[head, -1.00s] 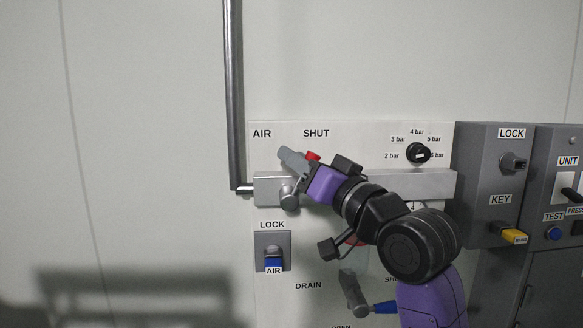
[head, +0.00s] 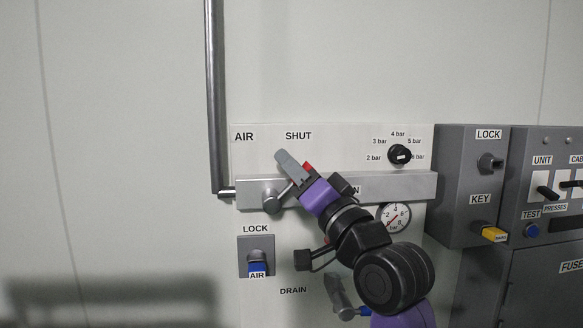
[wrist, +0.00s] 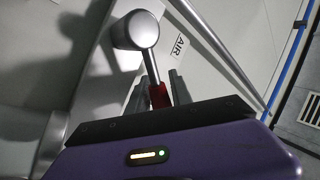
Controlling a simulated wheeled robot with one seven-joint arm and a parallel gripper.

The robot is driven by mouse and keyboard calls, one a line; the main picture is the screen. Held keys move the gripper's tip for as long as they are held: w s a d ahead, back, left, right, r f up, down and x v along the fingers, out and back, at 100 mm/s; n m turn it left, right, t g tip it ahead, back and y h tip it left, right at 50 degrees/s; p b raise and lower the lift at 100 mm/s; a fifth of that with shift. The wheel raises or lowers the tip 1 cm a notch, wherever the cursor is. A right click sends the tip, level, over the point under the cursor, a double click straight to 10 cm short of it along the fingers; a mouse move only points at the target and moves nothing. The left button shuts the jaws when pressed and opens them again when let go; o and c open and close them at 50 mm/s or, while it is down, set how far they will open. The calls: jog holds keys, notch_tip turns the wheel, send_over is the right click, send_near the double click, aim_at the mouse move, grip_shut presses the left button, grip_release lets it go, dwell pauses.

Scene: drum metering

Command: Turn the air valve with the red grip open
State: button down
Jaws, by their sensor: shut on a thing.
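The air valve has a round grey hub (head: 270,200) on a grey bar, and its thin lever tilts up and right from it. Its red grip (head: 308,167) shows beside my fingers, mostly hidden. My gripper (head: 291,166) reaches in from the lower right and is shut on the red grip. In the wrist view the red grip (wrist: 159,96) sits between the two dark fingers of my gripper (wrist: 156,86), with the hub (wrist: 136,31) beyond. The SHUT label (head: 298,136) is above; the other bar label is mostly covered by my arm, with an "N" showing.
A pressure knob (head: 400,154) and a gauge (head: 394,217) are to the right. An air lock with a blue tag (head: 257,268) is below the hub. The drain valve (head: 340,296) is partly behind my arm. Grey control boxes (head: 472,180) stand at the right.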

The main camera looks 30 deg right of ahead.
jog(key=c, duration=1.1)
grip_release()
jog(key=shift+c, duration=0.2)
